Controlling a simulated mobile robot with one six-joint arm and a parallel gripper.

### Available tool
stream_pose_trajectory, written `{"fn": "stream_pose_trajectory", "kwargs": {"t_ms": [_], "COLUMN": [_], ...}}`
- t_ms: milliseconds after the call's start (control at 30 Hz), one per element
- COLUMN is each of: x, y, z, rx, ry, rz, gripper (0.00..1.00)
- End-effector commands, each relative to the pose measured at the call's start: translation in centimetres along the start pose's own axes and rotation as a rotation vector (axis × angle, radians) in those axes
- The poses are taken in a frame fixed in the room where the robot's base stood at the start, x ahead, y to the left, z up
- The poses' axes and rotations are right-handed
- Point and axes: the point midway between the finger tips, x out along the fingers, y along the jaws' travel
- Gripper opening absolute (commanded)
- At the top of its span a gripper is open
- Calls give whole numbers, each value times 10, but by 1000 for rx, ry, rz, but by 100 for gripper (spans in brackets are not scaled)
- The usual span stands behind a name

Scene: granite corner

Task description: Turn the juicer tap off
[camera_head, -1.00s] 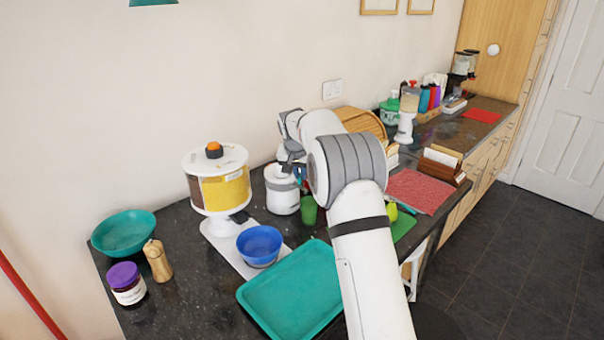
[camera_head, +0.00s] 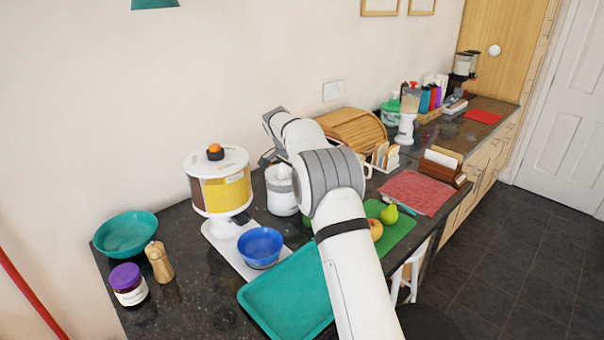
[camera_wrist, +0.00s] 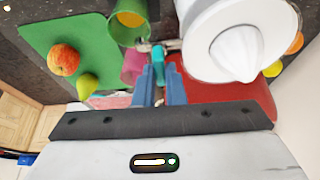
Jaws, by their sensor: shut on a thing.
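The juicer (camera_wrist: 205,45) is white with a ribbed reaming cone on top. It fills the upper right of the wrist view and shows partly behind my arm in the head view (camera_head: 283,203). Its small teal tap lever (camera_wrist: 159,54) stands beside the body on a metal spout. My gripper (camera_wrist: 159,78) has its blue fingers shut on the lever, one on each side. A green cup (camera_wrist: 128,20) with something yellow inside stands near the spout. In the head view my fingertips are hidden.
A green board (camera_head: 397,230) bears an apple (camera_head: 375,230) and a pear (camera_head: 389,214). A teal tray (camera_head: 290,297), a blue bowl (camera_head: 260,246) and the yellow-panelled dispenser (camera_head: 222,190) stand near the juicer. A pink cup (camera_wrist: 134,67) is close to my fingers.

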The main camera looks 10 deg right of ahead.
Motion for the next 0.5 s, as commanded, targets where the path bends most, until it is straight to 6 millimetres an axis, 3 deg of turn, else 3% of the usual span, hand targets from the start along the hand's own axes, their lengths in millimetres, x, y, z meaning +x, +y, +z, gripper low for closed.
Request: {"fn": "stream_pose_trajectory", "kwargs": {"t_ms": [433, 467, 500], "x": [-4, -4, -4], "y": [-3, -3, -3], "z": [0, 0, 0], "rx": [10, 10, 10], "ry": [3, 3, 3], "rz": [-7, -7, -7], "gripper": [0, 12, 15]}}
